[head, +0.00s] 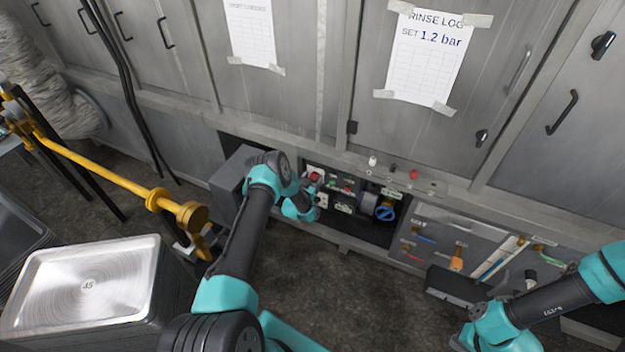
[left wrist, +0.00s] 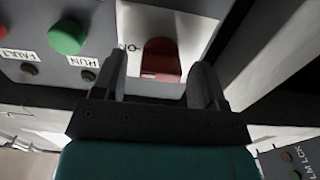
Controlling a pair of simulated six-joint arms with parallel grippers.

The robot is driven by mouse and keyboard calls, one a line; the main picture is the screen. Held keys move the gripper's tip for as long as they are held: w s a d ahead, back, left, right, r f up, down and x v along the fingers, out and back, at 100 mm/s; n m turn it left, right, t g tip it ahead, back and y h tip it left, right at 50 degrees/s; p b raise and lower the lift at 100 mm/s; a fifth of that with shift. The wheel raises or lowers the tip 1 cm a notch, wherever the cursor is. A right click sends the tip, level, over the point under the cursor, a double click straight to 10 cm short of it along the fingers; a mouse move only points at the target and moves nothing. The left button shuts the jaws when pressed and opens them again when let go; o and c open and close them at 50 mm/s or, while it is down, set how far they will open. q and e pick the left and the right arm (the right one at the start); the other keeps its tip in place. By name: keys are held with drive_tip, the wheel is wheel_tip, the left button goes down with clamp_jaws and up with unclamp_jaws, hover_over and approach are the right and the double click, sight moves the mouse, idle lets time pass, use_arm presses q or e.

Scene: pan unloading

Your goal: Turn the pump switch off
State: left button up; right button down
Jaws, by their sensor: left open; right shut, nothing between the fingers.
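A red switch (left wrist: 161,58) on a white plate sits in the panel in the left wrist view. I take it for the pump switch; whether it stands on or off is not clear. My left gripper (left wrist: 158,82) is open, with one finger on each side of the red switch in the picture. Contact with it cannot be made out. In the head view my left gripper (head: 317,192) is at the low control panel (head: 342,182), partly hiding it. My right gripper (head: 463,342) is at the bottom edge, shut and empty, its fingers hardly visible.
A green button (left wrist: 67,32) labelled RUN and a FAULT label (left wrist: 17,54) are left of the switch. A blue valve (head: 385,212) and a board with coloured handles (head: 455,240) lie to the right. Stacked metal pans (head: 85,285) stand lower left.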

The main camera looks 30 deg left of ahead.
use_arm(q)
drive_tip(key=shift+w, duration=0.1)
drive_tip(key=shift+c, duration=0.3)
drive_tip(key=c, duration=0.9)
drive_tip(key=shift+o, duration=0.2)
